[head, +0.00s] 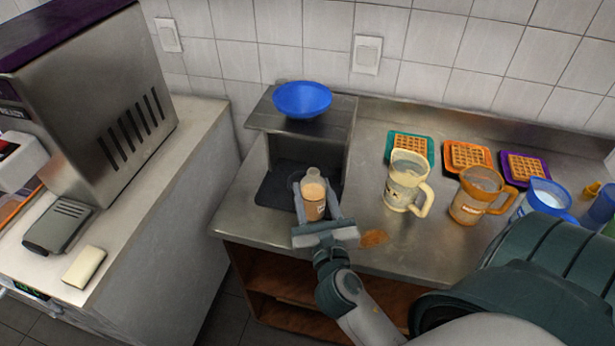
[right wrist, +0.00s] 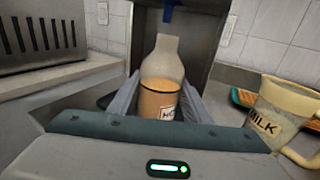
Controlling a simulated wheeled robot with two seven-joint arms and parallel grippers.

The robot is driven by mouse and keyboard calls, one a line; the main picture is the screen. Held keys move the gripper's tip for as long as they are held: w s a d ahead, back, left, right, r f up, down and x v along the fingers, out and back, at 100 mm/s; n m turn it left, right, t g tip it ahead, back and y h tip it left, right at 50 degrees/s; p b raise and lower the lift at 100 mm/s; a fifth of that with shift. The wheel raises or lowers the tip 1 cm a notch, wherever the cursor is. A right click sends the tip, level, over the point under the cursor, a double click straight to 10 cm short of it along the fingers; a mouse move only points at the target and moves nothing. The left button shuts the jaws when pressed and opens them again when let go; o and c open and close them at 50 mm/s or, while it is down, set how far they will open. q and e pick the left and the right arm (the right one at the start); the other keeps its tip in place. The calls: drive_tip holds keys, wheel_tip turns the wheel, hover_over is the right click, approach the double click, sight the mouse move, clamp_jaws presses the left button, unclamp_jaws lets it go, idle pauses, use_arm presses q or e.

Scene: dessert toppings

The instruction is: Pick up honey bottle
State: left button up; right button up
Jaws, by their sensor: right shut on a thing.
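The honey bottle (head: 314,198) has a pale top, an orange-brown lower part and a white label. It stands upright in front of a metal stand on the steel counter. It also shows in the middle of the right wrist view (right wrist: 161,85), with part of its label visible. My right gripper (head: 316,205) is shut on the bottle, one finger on each side of it. I cannot tell whether the bottle's base touches the counter. My left gripper is not in view.
A blue bowl (head: 302,99) sits on the metal stand (head: 345,111) behind the bottle. To the right are a cream milk jug (head: 403,184), an orange jug (head: 467,206), a blue jug (head: 541,199) and waffles on coloured trays (head: 430,151). A brown spill (head: 374,238) lies right of the gripper.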

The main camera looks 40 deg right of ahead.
sight(316, 202)
drive_tip(key=b+v, duration=0.1)
drive_tip(key=v, duration=0.4)
drive_tip(key=shift+s, duration=0.25)
drive_tip(key=shift+s+a, duration=0.1)
drive_tip(key=shift+r, duration=0.1)
